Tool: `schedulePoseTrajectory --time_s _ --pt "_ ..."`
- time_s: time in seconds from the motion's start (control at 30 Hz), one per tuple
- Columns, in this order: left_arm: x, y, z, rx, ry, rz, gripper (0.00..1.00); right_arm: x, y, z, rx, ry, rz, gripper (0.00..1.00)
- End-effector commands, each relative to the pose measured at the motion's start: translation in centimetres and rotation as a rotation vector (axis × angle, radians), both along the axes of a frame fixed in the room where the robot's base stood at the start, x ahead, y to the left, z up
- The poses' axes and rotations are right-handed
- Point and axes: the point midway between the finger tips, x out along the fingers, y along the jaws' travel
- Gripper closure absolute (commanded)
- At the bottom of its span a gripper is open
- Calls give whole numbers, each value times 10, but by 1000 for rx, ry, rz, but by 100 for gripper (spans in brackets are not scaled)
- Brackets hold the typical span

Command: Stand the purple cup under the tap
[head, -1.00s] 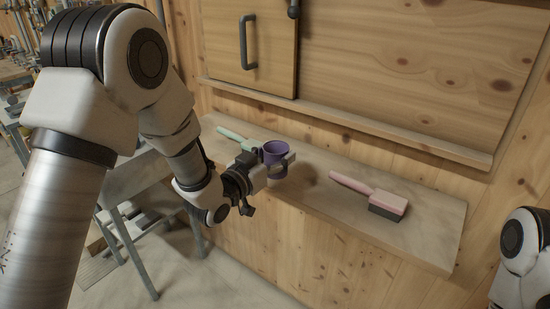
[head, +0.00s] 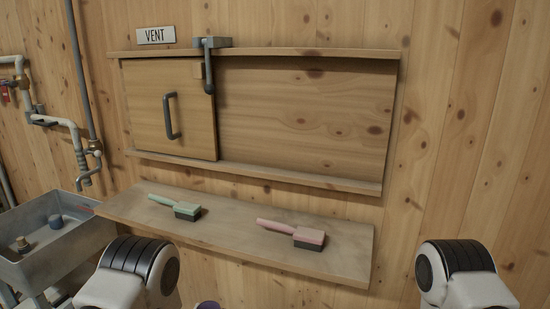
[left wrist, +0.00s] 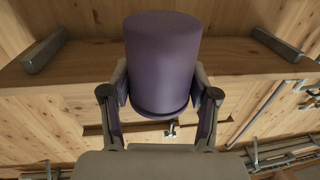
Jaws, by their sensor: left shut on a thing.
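The purple cup (left wrist: 162,60) is between the two fingers of my left gripper (left wrist: 162,92) in the left wrist view, clear of the shelf. The wrist view does not show clearly which way up the cup is. The grey tap (head: 88,178) sticks out from the wall at the left, above the grey sink (head: 75,262). My right gripper is not in view.
A wooden shelf (head: 235,232) holds a green brush (head: 175,206) and a pink brush (head: 295,235). The sink holds a blue object (head: 56,221) and a small brownish one (head: 22,243). The sliding vent door (head: 170,105) has a dark handle. Pipes run along the left wall.

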Motion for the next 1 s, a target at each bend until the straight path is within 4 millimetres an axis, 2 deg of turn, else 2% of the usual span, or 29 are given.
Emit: schedulePoseTrajectory --time_s 0.03,0.1,0.3,0.53,1.0 --pt "-7 2 -7 2 4 34 68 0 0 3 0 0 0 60" --pt "-9 8 -5 1 -1 89 68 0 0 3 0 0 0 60" --pt "-6 30 26 1 -2 202 68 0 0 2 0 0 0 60" --pt "-46 32 51 1 2 209 68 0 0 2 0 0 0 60" --pt "-47 32 52 -1 0 208 68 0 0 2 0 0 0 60"
